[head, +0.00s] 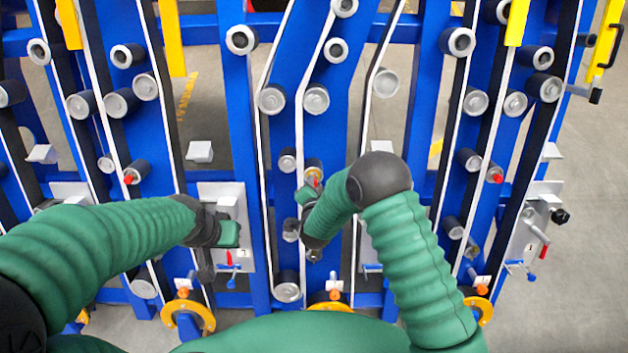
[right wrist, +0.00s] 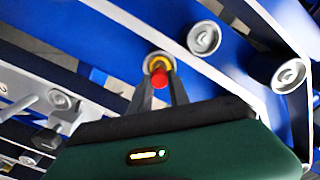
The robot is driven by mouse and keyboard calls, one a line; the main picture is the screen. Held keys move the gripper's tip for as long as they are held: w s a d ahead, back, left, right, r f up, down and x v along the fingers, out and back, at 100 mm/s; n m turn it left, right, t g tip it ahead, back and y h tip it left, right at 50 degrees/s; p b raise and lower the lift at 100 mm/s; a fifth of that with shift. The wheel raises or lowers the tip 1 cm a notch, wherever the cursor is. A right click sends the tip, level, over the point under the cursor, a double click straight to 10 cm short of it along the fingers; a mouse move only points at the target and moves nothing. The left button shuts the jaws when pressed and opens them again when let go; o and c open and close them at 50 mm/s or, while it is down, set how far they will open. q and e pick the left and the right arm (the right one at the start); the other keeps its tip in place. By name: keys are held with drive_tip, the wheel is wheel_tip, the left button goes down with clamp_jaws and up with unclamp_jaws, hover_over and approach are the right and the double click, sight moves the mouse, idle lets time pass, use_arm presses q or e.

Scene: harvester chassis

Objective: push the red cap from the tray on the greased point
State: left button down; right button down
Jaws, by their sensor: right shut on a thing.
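The red cap (right wrist: 159,79) is between the two dark fingertips of my right gripper (right wrist: 159,88), which is shut on it. Right behind the cap is a yellow-ringed roller end (right wrist: 156,63), apparently the greased point; I cannot tell whether the cap touches it. In the head view this yellow ring (head: 313,172) shows just beyond my right gripper (head: 313,183), in the middle of the blue frame. My left gripper (head: 228,234) is in front of a pale plate left of centre; its fingers are not clear. I cannot make out which part is the tray.
The blue frame (head: 237,100) carries several grey rollers and white belts. Other red caps sit on rollers at the left (head: 128,180) and right (head: 495,178). A pale plate (head: 230,193) with a blue valve handle (head: 233,268) is by my left gripper. Bare floor (head: 590,230) lies at the right.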

drive_tip(key=shift+p+v, duration=0.3)
drive_tip(key=shift+v, duration=0.5)
drive_tip(key=shift+b+x, duration=0.75)
drive_tip(key=shift+x, duration=0.35)
idle(0.7)
drive_tip(key=shift+b+x, duration=1.05)
drive_tip(key=c, duration=1.2)
unclamp_jaws()
drive_tip(key=shift+o, duration=0.2)
